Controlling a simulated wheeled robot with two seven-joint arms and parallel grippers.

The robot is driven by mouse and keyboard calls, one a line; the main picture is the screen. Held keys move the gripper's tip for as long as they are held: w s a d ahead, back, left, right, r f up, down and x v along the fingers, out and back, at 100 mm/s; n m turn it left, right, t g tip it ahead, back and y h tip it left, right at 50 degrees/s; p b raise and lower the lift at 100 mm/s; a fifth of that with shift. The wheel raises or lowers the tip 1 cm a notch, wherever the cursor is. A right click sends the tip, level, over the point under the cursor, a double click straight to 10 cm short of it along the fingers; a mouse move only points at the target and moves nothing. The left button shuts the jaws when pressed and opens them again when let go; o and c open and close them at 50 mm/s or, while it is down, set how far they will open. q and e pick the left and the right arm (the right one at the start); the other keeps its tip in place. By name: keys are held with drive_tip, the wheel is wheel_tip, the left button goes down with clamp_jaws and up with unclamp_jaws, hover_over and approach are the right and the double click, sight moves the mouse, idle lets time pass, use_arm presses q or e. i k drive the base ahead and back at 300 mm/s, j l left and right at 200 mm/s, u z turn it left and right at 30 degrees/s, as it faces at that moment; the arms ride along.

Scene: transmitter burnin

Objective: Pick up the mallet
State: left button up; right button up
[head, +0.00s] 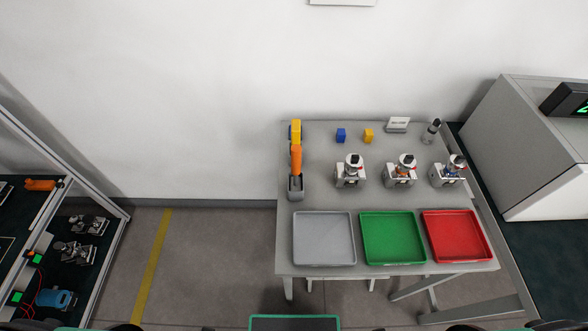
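No mallet can be made out with certainty. A tool-like item with an orange handle (296,160) stands or lies at the left side of the grey table (384,203), by a grey block-like part (296,187); it may be the mallet, but it is too small to tell. A dark and light grey cylinder-like item (432,131) is at the table's back right. Neither gripper shows in the head view.
Grey (324,240), green (392,239) and red (456,237) trays line the table's front. A rack (112,215) is at left, a grey cabinet (520,150) at right. Floor between rack and table is clear.

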sight(295, 182)
drive_tip(key=k+l, duration=0.1)
drive_tip(key=l, duration=0.3)
drive_tip(key=k+l+u, duration=0.15)
drive_tip(key=l, duration=0.7)
drive_tip(key=k+l+u, duration=0.1)
drive_tip(key=l, duration=0.3)
